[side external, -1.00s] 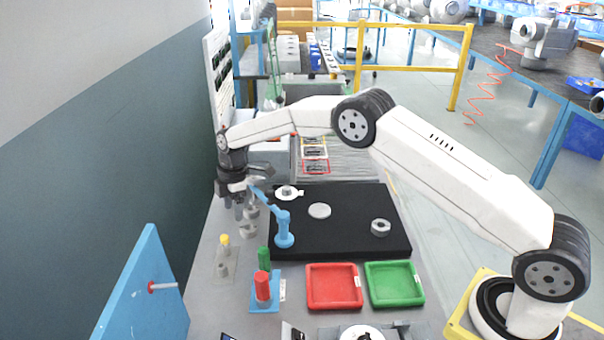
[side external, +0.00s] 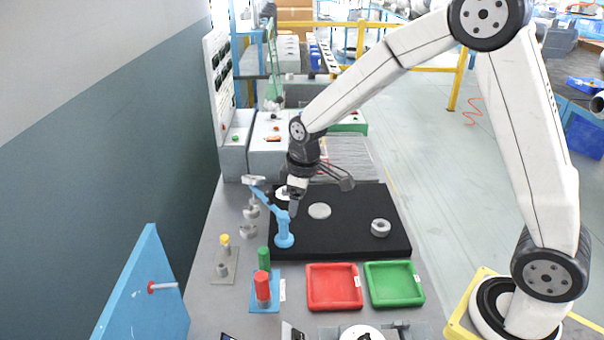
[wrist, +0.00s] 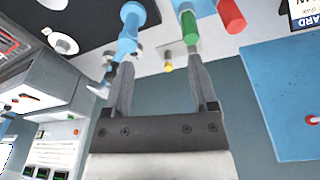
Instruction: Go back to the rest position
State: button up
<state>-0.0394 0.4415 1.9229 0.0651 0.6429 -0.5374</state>
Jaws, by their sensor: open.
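My gripper (side external: 293,208) hangs over the left part of the black mat (side external: 350,243), close to the blue stand (side external: 284,232) in the side view. In the wrist view my gripper (wrist: 160,64) has its two fingers wide apart with nothing between them. The blue stand (wrist: 128,38) shows beyond the left finger. The green peg (wrist: 189,28) and the red peg (wrist: 231,15) show beyond the right finger.
Grey metal parts (side external: 249,231) stand left of the mat, beside a yellow-topped peg (side external: 224,240). A red tray (side external: 334,305) and a green tray (side external: 394,301) lie in front of the mat. A blue panel (side external: 146,290) rises at the left front. A grey round disc (side external: 320,211) and ring (side external: 381,228) lie on the mat.

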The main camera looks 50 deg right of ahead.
jog(key=s+d+m+t, duration=0.1)
jog(key=s+m, duration=0.5)
jog(key=s, duration=1)
jog(key=shift+s+d+h, duration=0.25)
jog(key=shift+d+h, duration=0.05)
jog(key=shift+d, duration=0.4)
jog(key=shift+c, duration=0.3)
jog(key=shift+c, duration=0.6)
jog(key=w+a+f+n, duration=0.1)
jog(key=w+a+f, duration=0.1)
jog(key=w, duration=0.8)
jog(key=w+a+f+n, duration=0.2)
jog(key=w+a, duration=0.3)
jog(key=w, duration=0.5)
jog(key=w+a+f+n+y, duration=0.1)
jog(key=w+a+f, duration=0.2)
jog(key=w, duration=0.8)
jog(key=shift+a+f+t, duration=0.3)
jog(key=shift+a+f, duration=0.05)
jog(key=shift+a, duration=0.15)
